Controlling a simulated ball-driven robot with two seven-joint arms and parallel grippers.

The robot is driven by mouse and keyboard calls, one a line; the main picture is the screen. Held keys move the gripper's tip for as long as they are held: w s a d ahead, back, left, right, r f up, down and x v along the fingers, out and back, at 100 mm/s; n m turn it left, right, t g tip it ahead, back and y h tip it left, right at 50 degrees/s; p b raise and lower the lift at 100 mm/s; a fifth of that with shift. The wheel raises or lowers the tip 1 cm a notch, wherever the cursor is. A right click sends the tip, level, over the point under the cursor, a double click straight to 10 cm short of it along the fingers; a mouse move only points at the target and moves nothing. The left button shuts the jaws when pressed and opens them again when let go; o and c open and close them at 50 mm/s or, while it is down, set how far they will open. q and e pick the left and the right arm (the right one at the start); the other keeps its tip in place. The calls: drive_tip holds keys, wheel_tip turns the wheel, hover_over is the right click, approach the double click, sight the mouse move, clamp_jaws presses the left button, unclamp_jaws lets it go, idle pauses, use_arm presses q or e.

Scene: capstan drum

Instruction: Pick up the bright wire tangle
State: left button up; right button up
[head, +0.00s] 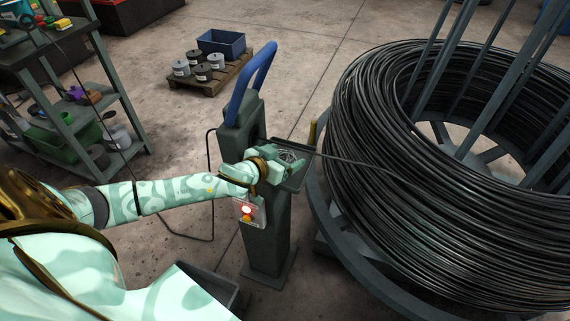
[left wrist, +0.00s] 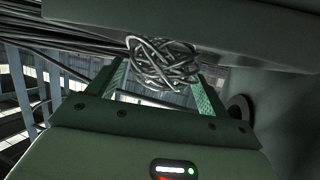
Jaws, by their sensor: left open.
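The bright wire tangle (left wrist: 163,62), a loose ball of shiny silver strands, shows in the left wrist view just beyond and partly between my left fingers. In the head view the tangle (head: 288,156) is small, at the top of the dark green post (head: 266,225). My left gripper (left wrist: 162,92) is open, with one finger on each side of the tangle's near edge. I cannot tell whether the fingers touch it. In the head view the left gripper (head: 277,162) is at the post top. My right gripper is not in view.
A big coil of dark wire (head: 395,180) fills the right, with a strand running to the post. A blue handle (head: 250,80) rises behind the gripper. A red-lit box (head: 248,211) hangs below my wrist. A shelf cart (head: 75,110) stands left; a pallet (head: 212,82) lies behind.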

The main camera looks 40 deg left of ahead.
use_arm(q)
drive_tip(key=shift+x, duration=1.1)
drive_tip(key=c, duration=1.1)
drive_tip(key=shift+r, duration=0.1)
